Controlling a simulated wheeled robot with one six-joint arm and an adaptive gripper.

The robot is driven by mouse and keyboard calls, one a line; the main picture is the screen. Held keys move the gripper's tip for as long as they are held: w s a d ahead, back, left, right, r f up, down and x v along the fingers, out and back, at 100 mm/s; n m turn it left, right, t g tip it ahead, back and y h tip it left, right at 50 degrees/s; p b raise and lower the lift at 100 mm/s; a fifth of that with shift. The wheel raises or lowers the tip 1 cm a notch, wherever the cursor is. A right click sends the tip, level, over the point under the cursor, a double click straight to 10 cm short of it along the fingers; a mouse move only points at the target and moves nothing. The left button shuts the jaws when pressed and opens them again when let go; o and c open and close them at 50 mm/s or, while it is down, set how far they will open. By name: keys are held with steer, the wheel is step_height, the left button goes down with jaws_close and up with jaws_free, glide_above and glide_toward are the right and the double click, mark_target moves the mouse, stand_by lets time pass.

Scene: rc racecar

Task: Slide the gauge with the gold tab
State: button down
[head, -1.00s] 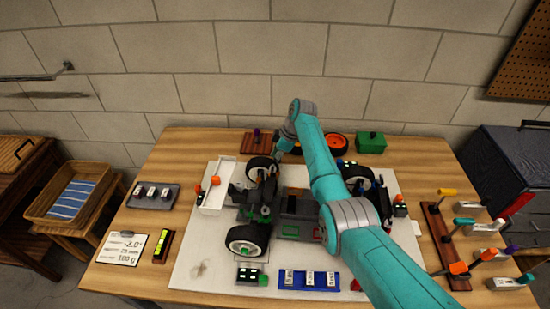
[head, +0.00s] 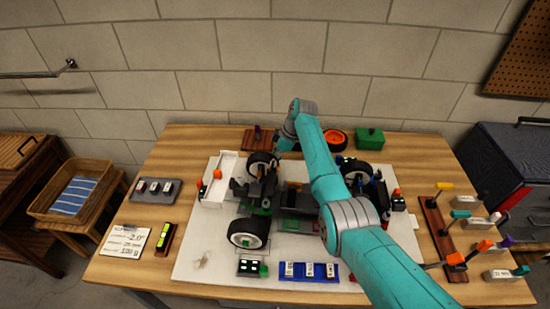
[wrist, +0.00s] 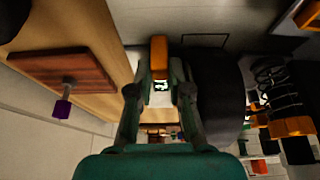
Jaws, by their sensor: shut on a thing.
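My gripper (wrist: 159,75) is shut on a gold-orange tab (wrist: 159,50), which stands between its fingertips in the wrist view. A small pale display with green marks shows just below the tab; the rest of the gauge is hidden by the fingers. The gripper is beside the dark tyre (wrist: 218,95) of the car's far left wheel. Other dark blocks are on the white mat: one with a green tab (head: 252,268) at the front and one with an orange top (head: 397,201) at the right.
The RC car (head: 295,205) stands on the white mat (head: 205,262), close to my arm. A wooden block with a purple knob (head: 257,138) lies behind it. A blue tray (head: 309,272) is in front, a green box (head: 369,137) at the back. A tool rack (head: 440,235) stands right.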

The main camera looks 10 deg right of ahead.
steer(key=c, duration=1.1)
jaws_free()
steer(key=shift+s+f, duration=0.1)
steer(key=shift+s, duration=0.1)
steer(key=shift+a, duration=0.1)
steer(key=shift+v, duration=4.1)
steer(key=shift+w, duration=0.1)
